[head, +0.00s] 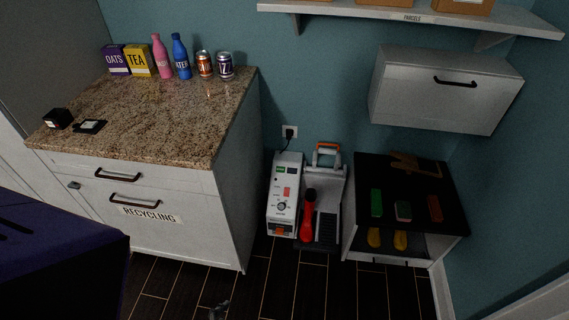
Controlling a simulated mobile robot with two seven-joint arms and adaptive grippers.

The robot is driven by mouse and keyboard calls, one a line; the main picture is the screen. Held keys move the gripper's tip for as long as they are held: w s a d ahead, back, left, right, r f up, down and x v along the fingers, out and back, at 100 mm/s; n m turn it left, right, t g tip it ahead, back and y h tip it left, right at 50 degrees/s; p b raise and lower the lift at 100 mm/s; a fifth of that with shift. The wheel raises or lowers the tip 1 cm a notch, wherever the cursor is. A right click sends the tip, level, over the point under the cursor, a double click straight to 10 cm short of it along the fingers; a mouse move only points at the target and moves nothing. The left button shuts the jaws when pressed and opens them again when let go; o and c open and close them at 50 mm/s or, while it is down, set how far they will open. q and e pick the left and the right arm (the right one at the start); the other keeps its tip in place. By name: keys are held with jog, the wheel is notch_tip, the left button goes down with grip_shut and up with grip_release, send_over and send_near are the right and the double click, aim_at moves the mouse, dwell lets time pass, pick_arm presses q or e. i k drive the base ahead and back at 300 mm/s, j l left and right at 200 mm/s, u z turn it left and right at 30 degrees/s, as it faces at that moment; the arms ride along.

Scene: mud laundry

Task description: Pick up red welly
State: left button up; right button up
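The red welly (308,222) stands upright in the head view, with a dark opening at its top. It is at the front of the grey and white machine on the floor, beside the control box. A small grey piece, seemingly the tip of my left gripper (218,311), shows at the bottom edge, left of and nearer than the welly, and apart from it. Too little of it shows to tell whether it is open. My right gripper is not in view.
A white control box (284,197) stands left of the welly. The granite-topped counter (160,115) is at left. Dark floor (300,285) in front is clear.

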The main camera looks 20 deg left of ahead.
aim_at(306, 235)
jog(key=u, duration=0.5)
jog(key=i+l+u, duration=0.2)
jog(key=i+u, duration=0.15)
jog(key=i, duration=0.25)
jog(key=i+l+u, duration=0.15)
jog(key=i, duration=0.25)
jog(key=i+l+u, duration=0.2)
jog(key=i, duration=0.15)
jog(key=i+l+u, duration=0.15)
jog(key=i, duration=0.25)
